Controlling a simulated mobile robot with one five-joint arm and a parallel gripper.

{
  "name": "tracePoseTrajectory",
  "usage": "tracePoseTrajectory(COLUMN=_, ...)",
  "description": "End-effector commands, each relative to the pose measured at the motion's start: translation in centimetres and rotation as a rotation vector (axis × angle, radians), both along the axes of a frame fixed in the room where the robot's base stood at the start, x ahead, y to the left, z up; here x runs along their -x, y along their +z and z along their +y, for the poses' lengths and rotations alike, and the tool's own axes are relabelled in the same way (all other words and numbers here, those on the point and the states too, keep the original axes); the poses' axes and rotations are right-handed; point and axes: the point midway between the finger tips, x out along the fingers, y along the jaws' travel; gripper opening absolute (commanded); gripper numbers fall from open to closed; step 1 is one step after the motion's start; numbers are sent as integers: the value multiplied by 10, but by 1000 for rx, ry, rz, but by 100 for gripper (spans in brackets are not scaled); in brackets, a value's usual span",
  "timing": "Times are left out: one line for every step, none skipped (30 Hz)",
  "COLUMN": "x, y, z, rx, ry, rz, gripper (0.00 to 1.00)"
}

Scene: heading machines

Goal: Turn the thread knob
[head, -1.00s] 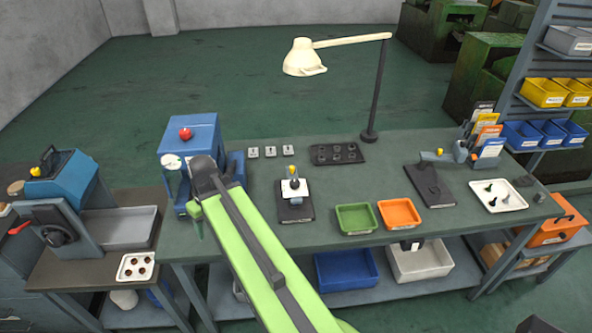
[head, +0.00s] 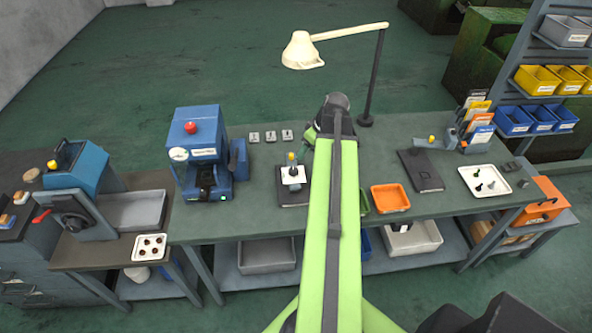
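No knob in view is plainly marked as the thread knob. A small fixture (head: 292,180) on a dark base with a white plate stands mid-bench, with a yellow knob (head: 292,157) on top. A blue machine (head: 199,150) at the bench's left has a red knob (head: 190,127). My gripper (head: 309,138) shows only partly, beside my green arm, just behind and right of the fixture in the picture. Its fingers are too small and hidden to read.
A lamp (head: 302,50) stands behind my arm. An orange tray (head: 390,198), a dark plate with a yellow-knobbed device (head: 420,170) and a white tray (head: 485,181) lie to the right. Three small labelled blocks (head: 270,136) sit at the back.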

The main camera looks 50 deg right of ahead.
Motion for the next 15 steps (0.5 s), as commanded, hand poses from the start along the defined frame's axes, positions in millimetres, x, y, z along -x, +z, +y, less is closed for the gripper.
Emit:
tracePoseTrajectory(x=-4, y=-18, z=0, rx=0, ry=2, rz=0, gripper=57)
tracePoseTrajectory(x=-7, y=-24, z=0, rx=0, ry=2, rz=0, gripper=57)
tracePoseTrajectory(x=-10, y=-32, z=1, rx=0, ry=2, rz=0, gripper=57)
tracePoseTrajectory(x=-12, y=-39, z=1, rx=0, ry=2, rz=0, gripper=57)
tracePoseTrajectory(x=-15, y=-45, z=1, rx=0, ry=2, rz=0, gripper=57)
tracePoseTrajectory(x=-18, y=-54, z=1, rx=-1, ry=1, rz=0, gripper=57)
tracePoseTrajectory(x=-21, y=-60, z=1, rx=-1, ry=1, rz=0, gripper=57)
tracePoseTrajectory(x=-23, y=-66, z=2, rx=-1, ry=1, rz=0, gripper=57)
tracePoseTrajectory(x=-27, y=-75, z=2, rx=0, ry=2, rz=0, gripper=57)
tracePoseTrajectory(x=-30, y=-81, z=2, rx=0, ry=2, rz=0, gripper=57)
tracePoseTrajectory(x=-32, y=-87, z=3, rx=0, ry=2, rz=0, gripper=57)
tracePoseTrajectory(x=-35, y=-95, z=3, rx=0, ry=2, rz=0, gripper=57)
tracePoseTrajectory(x=-38, y=-101, z=3, rx=0, ry=2, rz=0, gripper=57)
tracePoseTrajectory(x=-40, y=-107, z=3, rx=-1, ry=1, rz=0, gripper=57)
tracePoseTrajectory(x=-44, y=-115, z=4, rx=-1, ry=1, rz=0, gripper=57)
